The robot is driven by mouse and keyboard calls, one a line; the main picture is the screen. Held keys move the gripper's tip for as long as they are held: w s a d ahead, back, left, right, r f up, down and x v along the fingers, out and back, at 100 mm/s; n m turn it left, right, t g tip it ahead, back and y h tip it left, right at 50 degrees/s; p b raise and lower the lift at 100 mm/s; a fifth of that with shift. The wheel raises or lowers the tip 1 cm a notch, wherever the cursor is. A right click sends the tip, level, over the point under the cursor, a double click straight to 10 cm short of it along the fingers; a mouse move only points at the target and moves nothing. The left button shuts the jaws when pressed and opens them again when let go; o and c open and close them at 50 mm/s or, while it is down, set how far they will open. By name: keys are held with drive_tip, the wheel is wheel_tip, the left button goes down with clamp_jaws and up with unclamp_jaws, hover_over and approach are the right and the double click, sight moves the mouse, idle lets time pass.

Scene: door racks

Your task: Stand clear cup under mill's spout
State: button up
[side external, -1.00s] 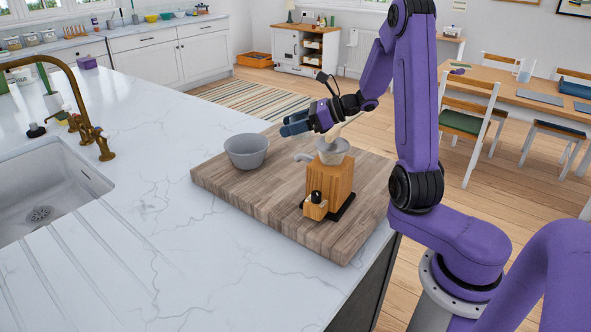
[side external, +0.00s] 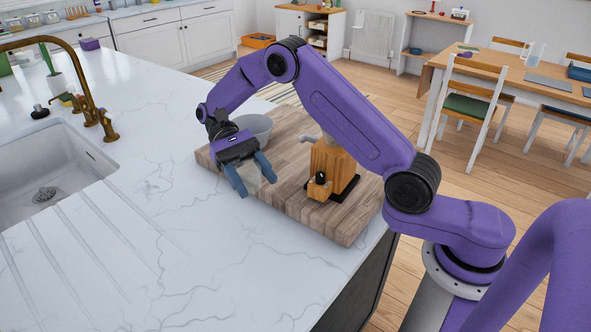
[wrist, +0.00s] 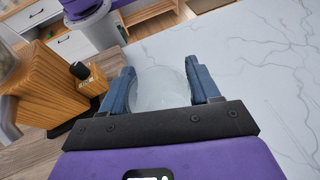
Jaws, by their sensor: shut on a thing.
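My gripper (side external: 254,183) points down and forward at the board's front left edge, its blue fingers shut on the clear cup (side external: 252,174). The cup is faint there but plain between the fingers in the wrist view (wrist: 160,88). I cannot tell whether it touches the surface below. The wooden mill (side external: 330,158) stands on the board to the right, apart from the cup. Its grey spout (side external: 296,150) sticks out to the left, and my arm partly hides its top. In the wrist view the mill (wrist: 50,85) is on the left.
A grey bowl (side external: 256,127) sits on the wooden board (side external: 290,205) behind my gripper and is partly hidden by it. A small block with a black knob (side external: 320,180) projects from the mill's front. The white counter (side external: 180,250) is clear in front; the sink (side external: 45,170) is far left.

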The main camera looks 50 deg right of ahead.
drive_tip(key=n+h, duration=0.2)
drive_tip(key=s+f+n+h, duration=0.1)
drive_tip(key=h, duration=0.1)
drive_tip(key=shift+a, duration=0.25)
drive_tip(key=shift+s+f+n+h, duration=0.1)
drive_tip(key=shift+s+n+h, duration=0.1)
drive_tip(key=shift+n+h, duration=0.45)
drive_tip(key=shift+s+f+n+h, duration=0.1)
drive_tip(key=shift+n+h, duration=0.35)
drive_tip(key=shift+n, duration=0.1)
